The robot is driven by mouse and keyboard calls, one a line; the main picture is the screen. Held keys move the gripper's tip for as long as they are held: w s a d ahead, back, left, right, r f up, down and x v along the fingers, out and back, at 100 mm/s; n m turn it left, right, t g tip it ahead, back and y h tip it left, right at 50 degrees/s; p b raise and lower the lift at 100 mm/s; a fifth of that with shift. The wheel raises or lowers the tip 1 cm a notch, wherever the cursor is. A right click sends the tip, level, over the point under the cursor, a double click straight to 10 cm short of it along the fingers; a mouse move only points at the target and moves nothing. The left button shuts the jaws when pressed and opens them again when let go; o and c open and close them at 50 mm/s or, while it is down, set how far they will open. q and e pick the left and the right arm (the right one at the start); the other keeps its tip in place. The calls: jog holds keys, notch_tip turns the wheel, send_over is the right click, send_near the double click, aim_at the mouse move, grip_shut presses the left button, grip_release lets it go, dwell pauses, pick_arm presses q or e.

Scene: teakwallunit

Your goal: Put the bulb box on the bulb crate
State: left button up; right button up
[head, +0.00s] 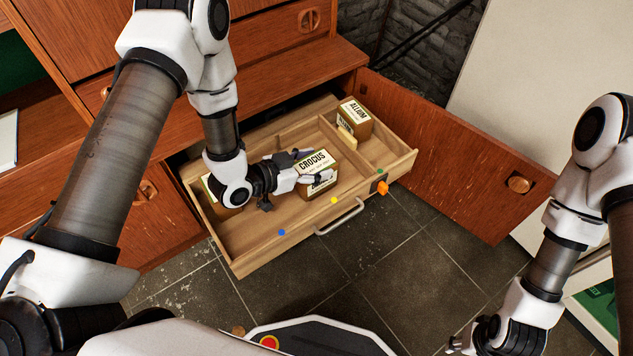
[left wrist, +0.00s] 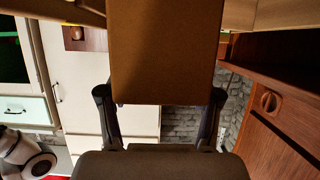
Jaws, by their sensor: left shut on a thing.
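The bulb box labelled CROCUS (head: 314,161) is a brown carton with a pale label, at the middle compartment of the open wooden drawer (head: 248,262). My left gripper (head: 312,167) is shut on it from the left, with a finger on either side. In the left wrist view, the box's plain brown face (left wrist: 165,50) fills the space between the fingers. I cannot tell whether its base touches the drawer floor. A similar box labelled ALLIUM (head: 354,117) stands in the drawer's far right part. I cannot clearly identify a separate bulb crate. My right gripper (head: 465,344) is low at the right, partly cut off.
Another box (head: 217,190) is partly hidden behind my left wrist at the drawer's left end. Wooden dividers split the drawer. Blue, yellow and green dots and an orange tag (head: 383,188) mark its front. An open cabinet door (head: 450,165) stands to the right.

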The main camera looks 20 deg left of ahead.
pick_arm(q)
jog(key=shift+f+b, duration=0.65)
jog(key=shift+f, duration=1.3)
jog(key=shift+f, duration=0.2)
jog(key=o, duration=1.3)
jog(key=shift+r, duration=0.1)
jog(key=shift+s+a+r, duration=0.1)
jog(key=shift+r, duration=0.1)
jog(key=shift+p+v, duration=1.95)
jog(key=shift+v, duration=3.95)
